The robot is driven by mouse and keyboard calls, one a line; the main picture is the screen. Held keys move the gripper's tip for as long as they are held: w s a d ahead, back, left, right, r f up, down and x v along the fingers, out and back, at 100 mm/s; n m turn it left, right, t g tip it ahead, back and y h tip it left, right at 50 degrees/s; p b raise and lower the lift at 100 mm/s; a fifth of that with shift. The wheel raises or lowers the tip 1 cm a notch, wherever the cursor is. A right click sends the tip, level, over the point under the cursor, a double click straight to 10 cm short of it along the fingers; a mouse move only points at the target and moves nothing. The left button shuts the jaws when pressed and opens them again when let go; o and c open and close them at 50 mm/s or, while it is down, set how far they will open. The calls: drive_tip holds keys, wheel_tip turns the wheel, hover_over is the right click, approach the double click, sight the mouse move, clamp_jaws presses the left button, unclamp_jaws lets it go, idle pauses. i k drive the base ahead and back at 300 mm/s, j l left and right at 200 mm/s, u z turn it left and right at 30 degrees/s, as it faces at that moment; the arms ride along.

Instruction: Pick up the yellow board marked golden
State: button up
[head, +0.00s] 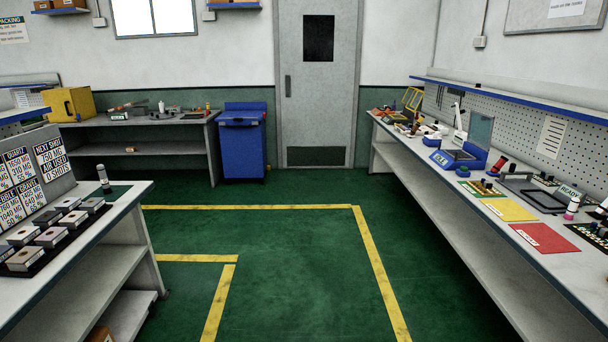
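I cannot make out the word golden on anything from here. A small yellowish board with dark parts (487,186) lies on or beside a green mat on the right bench (552,268); it is too small to tell whether it is the marked board. A flat yellow sheet or mat (503,211) with a small white label lies just nearer than it, and a red one (545,238) nearer still. My gripper is not in view.
A blue scale (456,158) and other tools stand along the right bench. A left bench (112,207) holds several grey blocks. A yellow box (70,104) and blue cabinet (243,145) are at the back. The green floor (300,255) between benches is clear.

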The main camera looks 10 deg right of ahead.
sight(484, 187)
drive_tip(key=i+z, duration=0.2)
drive_tip(key=i, duration=0.7)
drive_tip(key=i+j+z, duration=0.2)
drive_tip(key=i, duration=0.7)
drive_tip(key=i+l+z, duration=0.2)
drive_tip(key=i+z, duration=0.75)
drive_tip(key=i+j+z, duration=0.25)
drive_tip(key=i+z, duration=0.45)
drive_tip(key=i, duration=0.2)
